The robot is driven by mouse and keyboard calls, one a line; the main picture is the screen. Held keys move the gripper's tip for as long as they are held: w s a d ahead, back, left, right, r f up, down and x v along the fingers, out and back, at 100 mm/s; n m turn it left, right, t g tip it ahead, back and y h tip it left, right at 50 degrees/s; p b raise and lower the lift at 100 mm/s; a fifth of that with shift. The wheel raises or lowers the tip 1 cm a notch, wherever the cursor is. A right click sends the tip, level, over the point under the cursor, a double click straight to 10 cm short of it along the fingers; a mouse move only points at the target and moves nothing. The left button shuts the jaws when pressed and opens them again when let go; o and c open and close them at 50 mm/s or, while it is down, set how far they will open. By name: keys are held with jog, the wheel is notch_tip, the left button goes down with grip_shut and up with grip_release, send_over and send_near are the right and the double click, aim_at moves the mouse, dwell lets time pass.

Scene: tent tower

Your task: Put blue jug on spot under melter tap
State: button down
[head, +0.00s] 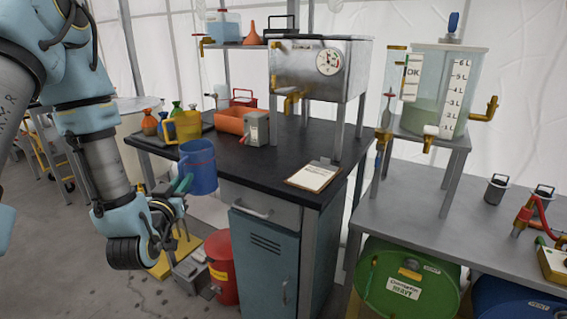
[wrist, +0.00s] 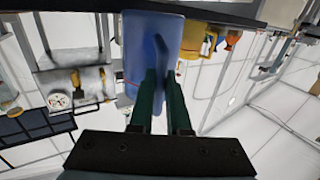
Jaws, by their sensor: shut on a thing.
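The blue jug (head: 199,168) is upright in the air just off the front left of the black bench top. My gripper (head: 180,186) is shut on the jug's handle side. In the wrist view the green fingers (wrist: 163,100) close on the handle of the blue jug (wrist: 140,50). The melter (head: 318,68) is a steel box with a round dial, on a raised stand at the back of the bench. Its brass tap (head: 291,100) points down from the front. The spot under the tap is not clearly marked in view; a grey metal box stands near there.
On the black bench (head: 240,160) stand a yellow jug (head: 187,126), an orange bin (head: 235,120), the grey box (head: 257,129) and several small bottles. A clipboard (head: 313,177) lies at the right front. The bench's middle is mostly free.

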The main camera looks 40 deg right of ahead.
jog(key=s+d+r+m+g+h, duration=0.3)
jog(key=s+d+g, duration=0.35)
jog(key=s, duration=0.65)
jog(key=shift+m+t, duration=0.3)
jog(key=shift+t, duration=0.55)
jog(key=x, duration=0.4)
jog(key=p+x, duration=0.1)
jog(key=x, duration=0.4)
jog(key=s+p+x, duration=0.1)
jog(key=x, duration=0.4)
jog(key=shift+d, duration=0.25)
jog(key=p+x, duration=0.2)
jog(key=x, duration=0.3)
jog(key=shift+r, duration=0.15)
jog(key=shift+f, duration=0.85)
jog(key=shift+f, duration=0.1)
